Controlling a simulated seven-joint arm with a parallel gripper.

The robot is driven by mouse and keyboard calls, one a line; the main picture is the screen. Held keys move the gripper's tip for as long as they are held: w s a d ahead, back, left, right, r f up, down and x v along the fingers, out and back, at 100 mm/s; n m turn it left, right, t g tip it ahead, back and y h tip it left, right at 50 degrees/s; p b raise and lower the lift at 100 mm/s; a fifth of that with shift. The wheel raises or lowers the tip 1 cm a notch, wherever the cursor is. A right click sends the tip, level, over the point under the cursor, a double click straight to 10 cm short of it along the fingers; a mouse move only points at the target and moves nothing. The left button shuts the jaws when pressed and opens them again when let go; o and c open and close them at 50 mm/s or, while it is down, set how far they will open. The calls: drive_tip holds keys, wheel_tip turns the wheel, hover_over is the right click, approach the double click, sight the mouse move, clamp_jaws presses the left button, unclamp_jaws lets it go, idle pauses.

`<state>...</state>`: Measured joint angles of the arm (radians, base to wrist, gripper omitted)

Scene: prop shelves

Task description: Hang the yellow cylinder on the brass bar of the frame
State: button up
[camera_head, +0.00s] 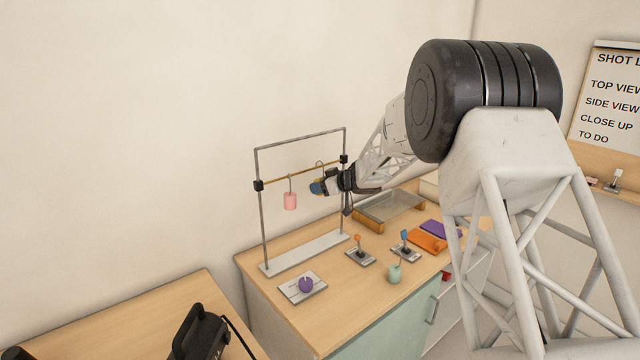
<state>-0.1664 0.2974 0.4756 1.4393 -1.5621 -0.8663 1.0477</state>
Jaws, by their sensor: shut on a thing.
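The metal frame (261,216) stands on the wooden cabinet top, with a thin brass bar (275,181) running across it between two black clamps. A pink cylinder (290,201) hangs by a hook from the bar's left part. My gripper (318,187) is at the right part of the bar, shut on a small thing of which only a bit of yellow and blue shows. I take it for the yellow cylinder, mostly hidden by the fingers. A thin hook (320,164) rises above the gripper at bar height. I cannot tell whether it rests on the bar.
A purple ball on a plate (304,287), two small stands (360,257) and a pale green cylinder with a hook (394,273) are on the cabinet top. A shallow tray (388,206) lies behind, with orange (427,242) and purple (441,229) flat pieces to the right.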

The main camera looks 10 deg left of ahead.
drive_tip(key=shift+f, duration=0.3)
drive_tip(key=o, duration=1)
drive_tip(key=v, duration=0.7)
drive_tip(key=shift+s+d+r, duration=0.15)
drive_tip(key=shift+d+r, duration=0.05)
drive_tip(key=shift+d, duration=0.1)
